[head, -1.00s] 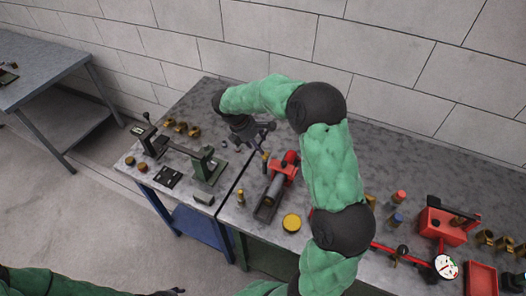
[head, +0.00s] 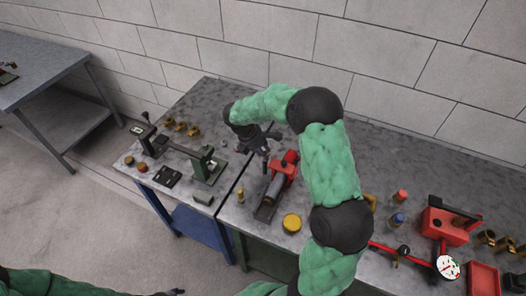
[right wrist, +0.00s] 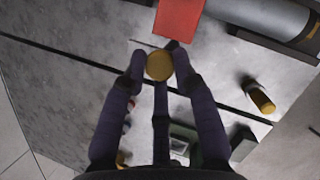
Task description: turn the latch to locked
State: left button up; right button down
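A red device (head: 283,172) with a grey cylinder (head: 272,190) lies near the bench seam. A round brass knob (right wrist: 159,66) shows in the right wrist view beside its red end (right wrist: 179,18), with a small dark piece between them. It looks like the latch's knob, but I cannot read its locked state. My right gripper (head: 267,152) points down at the device's far end and hides the knob in the head view. Its fingers stand close around the knob; I cannot tell whether they press on it. My left gripper (head: 172,292) shows only a dark tip at the bottom edge.
A green stand (head: 207,166) with a long lever is left of the device. A small brass cylinder (head: 240,195) and a yellow disc (head: 292,223) stand nearby. Red equipment (head: 445,226) and a gauge (head: 447,267) are at right. The back of the bench is mostly clear.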

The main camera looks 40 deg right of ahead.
jog(key=shift+r, duration=0.1)
dwell(0.3)
jog(key=m, duration=0.2)
jog(key=m+g+p, duration=0.1)
jog(key=m, duration=0.1)
jog(key=shift+w+d+y+p, duration=0.15)
jog(key=shift+d+y+p, duration=0.05)
jog(key=shift+y+p, duration=0.1)
jog(key=m, duration=0.2)
jog(key=m+g+y+p, duration=0.1)
jog(key=m, duration=0.1)
jog(key=shift+w+d+m+g, duration=0.1)
jog(key=shift+m+g, duration=0.2)
jog(key=m+y, duration=0.1)
jog(key=m, duration=0.1)
jog(key=m+y+p, duration=0.1)
jog(key=m, duration=0.1)
jog(key=shift+d+g, duration=0.2)
jog(key=shift+g, duration=0.1)
jog(key=m+y, duration=0.2)
jog(key=m, duration=0.3)
jog(key=shift+d+p, duration=0.1)
jog(key=shift+p, duration=0.3)
jog(key=shift+m, duration=0.3)
jog(key=c, duration=1)
grip_release()
